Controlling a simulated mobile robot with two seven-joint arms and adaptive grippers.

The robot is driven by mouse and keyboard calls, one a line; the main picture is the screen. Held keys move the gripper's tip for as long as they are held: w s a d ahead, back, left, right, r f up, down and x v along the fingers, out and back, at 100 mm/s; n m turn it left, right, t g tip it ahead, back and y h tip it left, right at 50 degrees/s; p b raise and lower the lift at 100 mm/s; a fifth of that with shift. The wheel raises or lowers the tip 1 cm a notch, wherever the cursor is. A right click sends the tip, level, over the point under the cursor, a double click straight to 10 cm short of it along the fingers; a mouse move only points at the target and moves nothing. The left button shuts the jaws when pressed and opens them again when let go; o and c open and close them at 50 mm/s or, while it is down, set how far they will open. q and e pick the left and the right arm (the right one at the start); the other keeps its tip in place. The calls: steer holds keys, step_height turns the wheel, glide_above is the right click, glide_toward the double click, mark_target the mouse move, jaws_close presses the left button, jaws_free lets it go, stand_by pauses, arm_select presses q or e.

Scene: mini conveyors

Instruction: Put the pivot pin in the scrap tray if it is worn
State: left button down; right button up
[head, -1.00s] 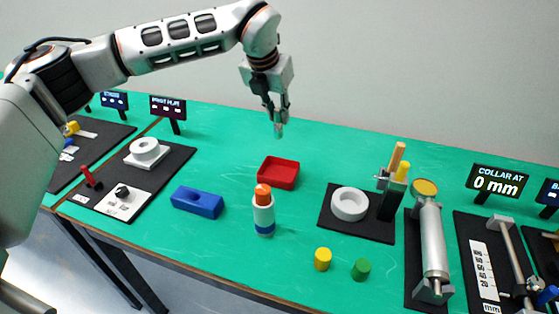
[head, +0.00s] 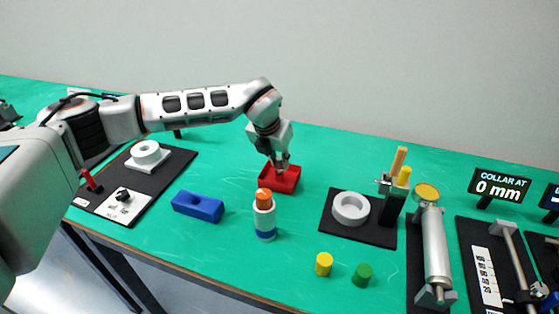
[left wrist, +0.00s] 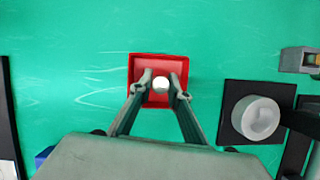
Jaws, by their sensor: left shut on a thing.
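My left gripper (head: 281,167) points down over the small red tray (head: 292,187). It is shut on the pivot pin, whose pale round end (left wrist: 161,84) shows between the fingertips in the left wrist view. In that view the pin lies over the inside of the red tray (left wrist: 157,58), near its middle. In the head view the fingers and tray hide the pin, so I cannot tell whether it touches the tray floor. Wear on the pin cannot be made out. No label shows on the tray. My right gripper is not in view.
A blue block (head: 198,206) with a hollow and an orange-topped white cylinder (head: 264,216) stand in front of the tray. A white ring (head: 350,207) on a black mat is to the right. Yellow (head: 324,264) and green (head: 362,274) cylinders stand near the front edge.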

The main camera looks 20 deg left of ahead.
arm_select(q)
steer(key=shift+f, duration=0.1)
steer(key=c, duration=1.9)
jaws_free()
steer(key=shift+r, duration=0.35)
steer(key=v, duration=1.1)
steer(key=shift+s+r, duration=0.25)
steer(key=shift+r, duration=0.1)
